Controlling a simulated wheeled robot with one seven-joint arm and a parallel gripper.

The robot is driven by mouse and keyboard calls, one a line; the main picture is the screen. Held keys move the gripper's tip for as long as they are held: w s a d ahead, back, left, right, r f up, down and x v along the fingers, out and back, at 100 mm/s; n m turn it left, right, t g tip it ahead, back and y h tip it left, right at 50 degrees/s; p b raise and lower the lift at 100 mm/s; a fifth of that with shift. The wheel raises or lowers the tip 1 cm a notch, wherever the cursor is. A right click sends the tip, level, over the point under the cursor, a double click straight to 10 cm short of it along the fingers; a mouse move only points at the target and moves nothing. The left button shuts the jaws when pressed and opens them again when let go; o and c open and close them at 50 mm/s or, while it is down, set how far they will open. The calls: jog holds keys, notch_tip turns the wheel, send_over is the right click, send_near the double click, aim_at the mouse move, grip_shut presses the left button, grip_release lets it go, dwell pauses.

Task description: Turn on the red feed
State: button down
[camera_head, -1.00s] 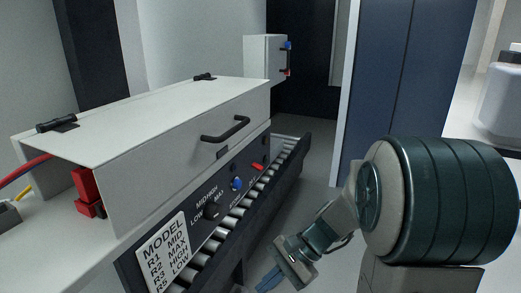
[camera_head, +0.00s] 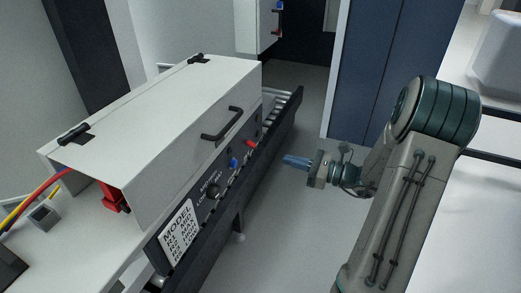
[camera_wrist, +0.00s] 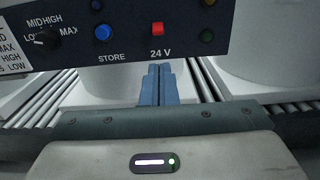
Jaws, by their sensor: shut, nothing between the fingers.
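On the black control panel (camera_head: 215,180) a red rocker-like switch (camera_head: 250,143) sits right of a blue button (camera_head: 233,163). In the wrist view the red switch (camera_wrist: 157,29) is above the label "24 V", and the blue button (camera_wrist: 103,32) is above "STORE". My gripper (camera_head: 288,160) is right of the panel, apart from it, pointing left. In the wrist view my gripper's blue fingers (camera_wrist: 158,72) are together and empty, just below the red switch in the picture. A red block-like part (camera_head: 113,198) shows under the cabinet's open end, near a red hose (camera_head: 45,184).
The white cabinet (camera_head: 150,105) has a black handle (camera_head: 222,124). A black knob (camera_wrist: 46,38) marked with levels and a model card (camera_head: 179,232) are further left. A roller conveyor (camera_wrist: 205,82) runs below the panel. A wall box (camera_head: 253,25) carries blue and red parts.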

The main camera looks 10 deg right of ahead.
aim_at(251, 144)
jog(key=x, duration=1)
jog(key=shift+d+r+p, duration=0.1)
jog(key=shift+p, duration=0.2)
